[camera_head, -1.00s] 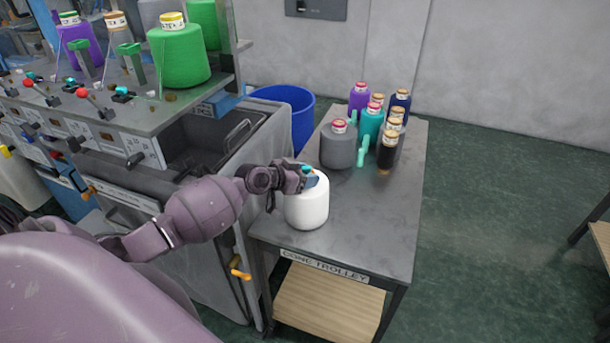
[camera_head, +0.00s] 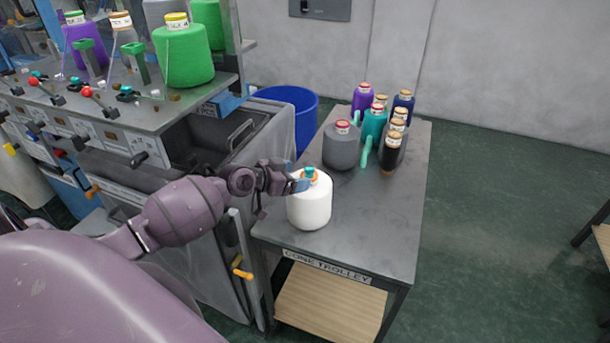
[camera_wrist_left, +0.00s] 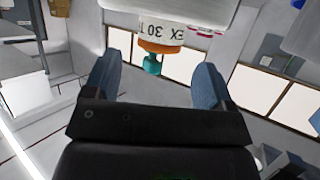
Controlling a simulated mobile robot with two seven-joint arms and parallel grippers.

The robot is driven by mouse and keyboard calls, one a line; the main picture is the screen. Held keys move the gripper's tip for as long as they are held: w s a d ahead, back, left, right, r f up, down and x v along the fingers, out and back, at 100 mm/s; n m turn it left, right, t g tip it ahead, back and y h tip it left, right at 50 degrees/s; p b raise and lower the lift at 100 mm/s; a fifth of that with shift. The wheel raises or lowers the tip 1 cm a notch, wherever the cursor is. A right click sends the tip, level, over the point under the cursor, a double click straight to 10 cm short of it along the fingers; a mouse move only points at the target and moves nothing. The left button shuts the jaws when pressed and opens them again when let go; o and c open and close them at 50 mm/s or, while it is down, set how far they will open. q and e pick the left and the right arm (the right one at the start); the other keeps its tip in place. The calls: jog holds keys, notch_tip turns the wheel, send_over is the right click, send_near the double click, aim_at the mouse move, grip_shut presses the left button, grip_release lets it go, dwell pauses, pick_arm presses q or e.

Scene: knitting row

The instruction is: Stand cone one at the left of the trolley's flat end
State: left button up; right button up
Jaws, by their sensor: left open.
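A white cone (camera_head: 309,207) stands upright on the near left part of the cone trolley's (camera_head: 375,235) grey top. Its top has an orange ring and a teal tip. In the left wrist view the cone (camera_wrist_left: 175,12) shows upside down, with a printed label band at its top. My left gripper (camera_head: 297,184) is open beside the cone's top, on its left. In the left wrist view my blue fingers (camera_wrist_left: 157,80) are spread apart, with the teal tip between them and clear space on both sides. My right gripper is not in view.
Several cones stand at the trolley's far end, including a grey one (camera_head: 341,150) and a dark one (camera_head: 390,158). A teal peg (camera_head: 366,153) stands beside them. The knitting machine (camera_head: 120,150) is close on the left, with a blue bin (camera_head: 295,105) behind. The trolley's near right is bare.

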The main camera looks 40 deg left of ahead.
pick_arm(q)
jog(key=v, duration=0.7)
jog(key=s+d+f+n+g+y, duration=0.1)
jog(key=s+d+f+n+y, duration=0.2)
jog(key=s+d+f, duration=1.2)
jog(key=s+f+y, duration=0.1)
jog(key=s+f, duration=0.1)
jog(key=s, duration=0.1)
jog(key=shift+s+y, duration=0.4)
jog(key=shift+f, duration=0.1)
